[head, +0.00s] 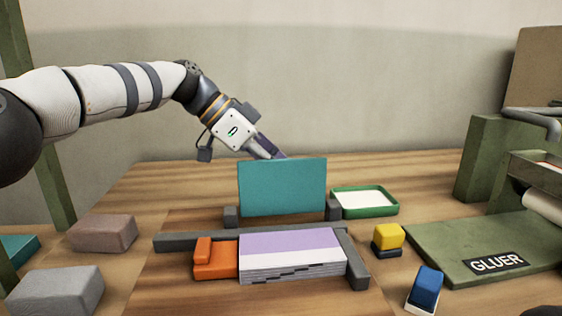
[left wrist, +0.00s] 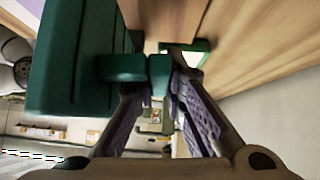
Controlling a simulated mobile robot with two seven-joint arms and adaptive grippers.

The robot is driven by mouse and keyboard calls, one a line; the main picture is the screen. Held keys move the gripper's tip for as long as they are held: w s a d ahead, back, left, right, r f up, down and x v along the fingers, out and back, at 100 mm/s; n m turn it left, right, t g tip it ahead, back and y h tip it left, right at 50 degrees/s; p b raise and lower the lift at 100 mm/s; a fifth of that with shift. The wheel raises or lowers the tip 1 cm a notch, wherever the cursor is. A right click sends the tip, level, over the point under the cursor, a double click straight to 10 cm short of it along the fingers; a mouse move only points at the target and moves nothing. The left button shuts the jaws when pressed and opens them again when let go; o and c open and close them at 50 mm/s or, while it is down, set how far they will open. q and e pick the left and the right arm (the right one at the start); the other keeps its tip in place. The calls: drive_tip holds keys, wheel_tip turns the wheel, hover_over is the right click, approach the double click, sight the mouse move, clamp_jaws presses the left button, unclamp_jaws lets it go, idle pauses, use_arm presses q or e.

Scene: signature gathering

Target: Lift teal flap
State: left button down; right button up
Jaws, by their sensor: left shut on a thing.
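The teal flap (head: 283,187) stands upright behind the stack of sheets with a lilac top (head: 292,244). It rises between two small dark grey blocks (head: 232,216). My left gripper (head: 272,151) reaches down to the flap's back from behind; its fingertips are partly hidden by the flap in the head view. In the left wrist view the flap (left wrist: 80,60) fills the left side, and a teal tab (left wrist: 125,68) sticks out from it. The left gripper (left wrist: 153,85) is shut on this tab. My right gripper does not show.
Grey rails (head: 190,240) and an orange block (head: 215,260) border the stack. A green tray (head: 365,212) lies right of the flap. Yellow (head: 388,237) and blue (head: 427,281) stamps and the green gluer (head: 450,262) are at the right. Brown (head: 103,233) and grey (head: 57,292) blocks lie left.

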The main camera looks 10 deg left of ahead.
use_arm(q)
drive_tip(key=shift+w+f, duration=0.15)
drive_tip(key=shift+f, duration=0.05)
idle(0.5)
drive_tip(key=c, duration=1.9)
unclamp_jaws()
drive_tip(key=shift+v, duration=6.05)
drive_tip(key=shift+w+f, duration=0.1)
drive_tip(key=shift+w, duration=0.05)
